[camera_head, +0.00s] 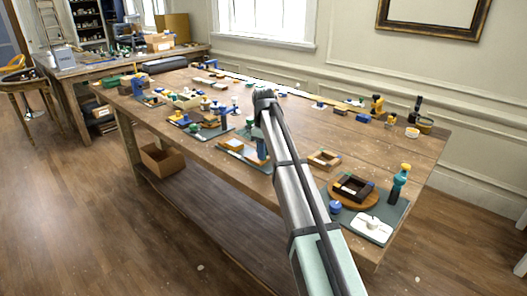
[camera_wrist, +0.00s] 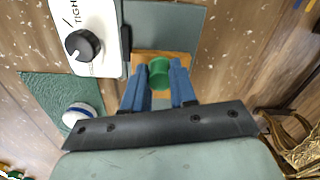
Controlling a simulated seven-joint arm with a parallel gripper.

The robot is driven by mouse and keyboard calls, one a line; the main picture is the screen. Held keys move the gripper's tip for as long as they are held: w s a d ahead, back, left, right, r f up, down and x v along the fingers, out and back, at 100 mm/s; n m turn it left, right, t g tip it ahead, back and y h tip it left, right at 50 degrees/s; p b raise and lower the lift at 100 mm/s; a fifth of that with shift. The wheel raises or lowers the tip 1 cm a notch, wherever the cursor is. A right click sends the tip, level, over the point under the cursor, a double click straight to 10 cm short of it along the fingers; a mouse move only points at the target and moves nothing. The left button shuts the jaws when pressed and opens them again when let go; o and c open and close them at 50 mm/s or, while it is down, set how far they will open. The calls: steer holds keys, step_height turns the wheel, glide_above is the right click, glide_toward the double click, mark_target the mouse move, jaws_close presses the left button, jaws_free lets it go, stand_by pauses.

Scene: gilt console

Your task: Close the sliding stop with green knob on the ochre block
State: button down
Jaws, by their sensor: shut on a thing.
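In the wrist view the ochre block (camera_wrist: 180,58) lies on a grey-green mat, ahead of my gripper. Its green knob (camera_wrist: 158,73) stands between the two blue fingers of my gripper (camera_wrist: 160,68). The fingers are shut on the knob, one on each side. The fingers and the knob hide part of the block and the sliding stop, so I cannot tell the stop's position. In the head view my arm reaches over the long wooden table, and the knob cannot be made out there.
A white plate (camera_wrist: 96,20) with a black knob (camera_wrist: 82,45) lies just left of the block. A white and blue round knob (camera_wrist: 80,115) sits on a dark green mat (camera_wrist: 45,90) further left. Many small items crowd the wooden table (camera_head: 300,125) in the head view.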

steer(key=w+a, duration=0.5)
steer(key=shift+w+a, duration=0.35)
steer(key=shift+w, duration=0.05)
steer(key=c, duration=0.9)
jaws_free()
steer(key=shift+r, duration=0.1)
step_height(320, 180, up, 14)
steer(key=shift+f, duration=0.2)
